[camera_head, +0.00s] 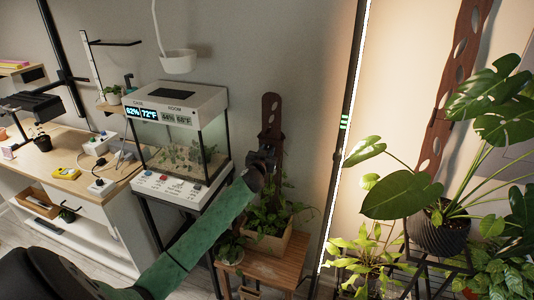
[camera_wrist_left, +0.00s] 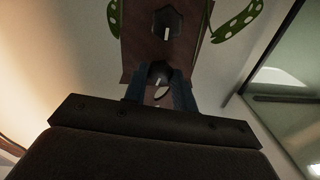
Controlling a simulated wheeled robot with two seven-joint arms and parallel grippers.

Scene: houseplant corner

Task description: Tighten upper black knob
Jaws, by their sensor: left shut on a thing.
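A brown upright board (camera_head: 271,108) with holes stands behind a potted plant at the centre of the head view. It also shows in the left wrist view (camera_wrist_left: 134,45). My left gripper (camera_head: 264,154) reaches its front. In the left wrist view, which appears upside down, the fingers of my left gripper (camera_wrist_left: 161,79) are shut on the upper black knob (camera_wrist_left: 159,69), with a white mark showing on it. A second, lower black knob (camera_wrist_left: 166,22) with a white line shows beyond the fingers, free. My right gripper is not in view.
A glass case (camera_head: 180,145) with a lit display stands left of my left arm. A wooden stand (camera_head: 275,268) holds the plant's planter (camera_head: 268,243). A tall light strip (camera_head: 345,130) and a large leafy plant (camera_head: 400,195) are at the right. Spotted leaves (camera_wrist_left: 236,22) flank the board.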

